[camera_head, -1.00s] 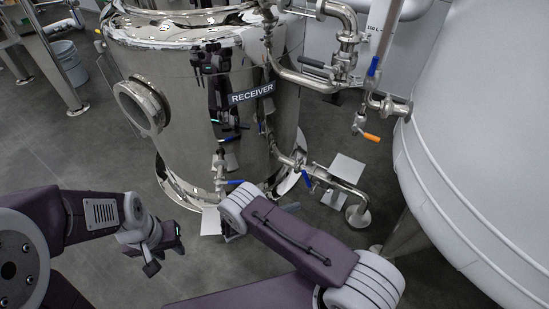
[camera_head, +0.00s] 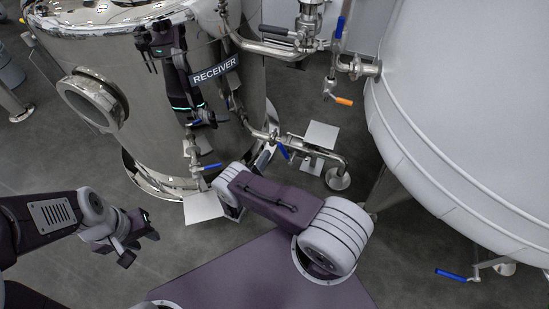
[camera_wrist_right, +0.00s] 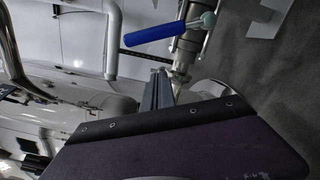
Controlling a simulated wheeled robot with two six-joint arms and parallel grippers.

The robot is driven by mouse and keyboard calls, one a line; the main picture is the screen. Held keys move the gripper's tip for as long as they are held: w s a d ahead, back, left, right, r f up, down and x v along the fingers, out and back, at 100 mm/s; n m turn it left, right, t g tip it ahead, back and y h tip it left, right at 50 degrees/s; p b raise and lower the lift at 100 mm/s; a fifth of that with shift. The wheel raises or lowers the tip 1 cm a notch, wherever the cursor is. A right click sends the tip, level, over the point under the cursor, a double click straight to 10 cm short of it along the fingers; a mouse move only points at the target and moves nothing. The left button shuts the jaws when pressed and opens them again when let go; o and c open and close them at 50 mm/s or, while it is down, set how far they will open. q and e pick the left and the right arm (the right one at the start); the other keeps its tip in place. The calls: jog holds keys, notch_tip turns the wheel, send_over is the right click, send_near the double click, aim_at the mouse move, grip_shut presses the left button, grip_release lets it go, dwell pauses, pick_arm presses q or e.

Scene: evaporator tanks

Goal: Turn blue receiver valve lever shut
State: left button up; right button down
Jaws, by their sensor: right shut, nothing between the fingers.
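The steel RECEIVER tank (camera_head: 150,110) stands upper left in the head view. Low on its front, a small valve has a blue lever (camera_head: 205,167); another blue lever (camera_head: 283,152) is on the outlet pipe to its right. In the right wrist view a blue lever (camera_wrist_right: 155,33) sticks out sideways from a metal valve; I cannot tell which of the two it is. My right gripper (camera_wrist_right: 160,74) is shut and empty, its tips just below that lever and apart from it in the picture. My left gripper (camera_head: 138,242) looks open and empty, away from the valves.
A large white tank (camera_head: 465,120) fills the right side, with a blue-handled valve (camera_head: 452,274) below it. An orange-handled valve (camera_head: 343,100) hangs from piping between the tanks. The outlet pipe (camera_head: 320,147) bends down to the floor. Grey floor is open at left.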

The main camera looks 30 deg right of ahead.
aim_at(286, 155)
jog(key=shift+s+d+r, duration=0.45)
jog(key=shift+s+d, duration=0.1)
jog(key=shift+d, duration=0.2)
jog(key=shift+s+d+r, duration=0.4)
jog(key=shift+s+d, duration=0.1)
jog(key=shift+d, duration=0.25)
jog(key=s+d+r+m+p, duration=0.1)
jog(key=m+p, duration=0.1)
jog(key=p, duration=0.1)
jog(key=s+d+r+m+p, duration=0.1)
jog(key=m+p, duration=0.1)
jog(key=p, duration=0.2)
jog(key=shift+s+d, duration=0.15)
jog(key=shift+s, duration=0.25)
